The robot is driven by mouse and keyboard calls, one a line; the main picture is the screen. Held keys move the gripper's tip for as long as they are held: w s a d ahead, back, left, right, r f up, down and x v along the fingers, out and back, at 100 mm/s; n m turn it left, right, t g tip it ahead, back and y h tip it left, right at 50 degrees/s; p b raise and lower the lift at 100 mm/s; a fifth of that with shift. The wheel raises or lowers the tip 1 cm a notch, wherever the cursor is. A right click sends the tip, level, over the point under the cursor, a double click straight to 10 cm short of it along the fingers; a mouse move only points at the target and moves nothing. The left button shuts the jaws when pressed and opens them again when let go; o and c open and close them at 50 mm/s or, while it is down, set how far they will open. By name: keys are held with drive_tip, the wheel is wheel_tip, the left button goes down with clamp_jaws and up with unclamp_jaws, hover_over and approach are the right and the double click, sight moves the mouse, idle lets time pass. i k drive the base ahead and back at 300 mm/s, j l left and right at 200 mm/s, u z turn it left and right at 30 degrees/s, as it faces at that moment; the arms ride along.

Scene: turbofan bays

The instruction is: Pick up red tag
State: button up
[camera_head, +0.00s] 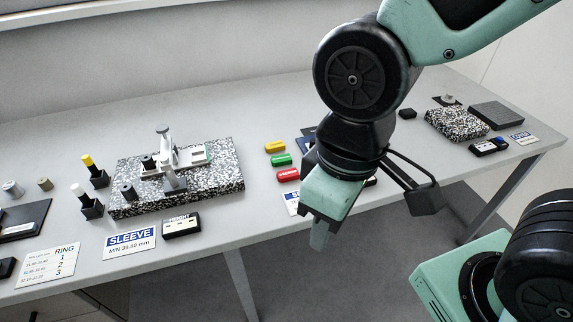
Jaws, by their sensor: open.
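The red tag (288,174) lies flat on the grey table, in front of a green tag (281,160) and a yellow tag (275,147) in a short column. My gripper (320,234) is to the right of the red tag and nearer the camera, pointing down past the table's front edge. It is open and apart from the tag. Only one fingertip shows clearly. The gripper's body hides part of the table right of the tags.
A blue-headed card (291,197) lies just in front of the red tag, partly hidden by my gripper. A speckled stone block (225,187) with a metal fixture stands left. Another speckled block (456,124) stands far right. Bare table lies behind the tags.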

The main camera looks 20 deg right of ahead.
sight(284, 177)
drive_tip(key=i+j+u, duration=0.45)
drive_tip(key=i+j, duration=0.2)
drive_tip(key=j, duration=0.15)
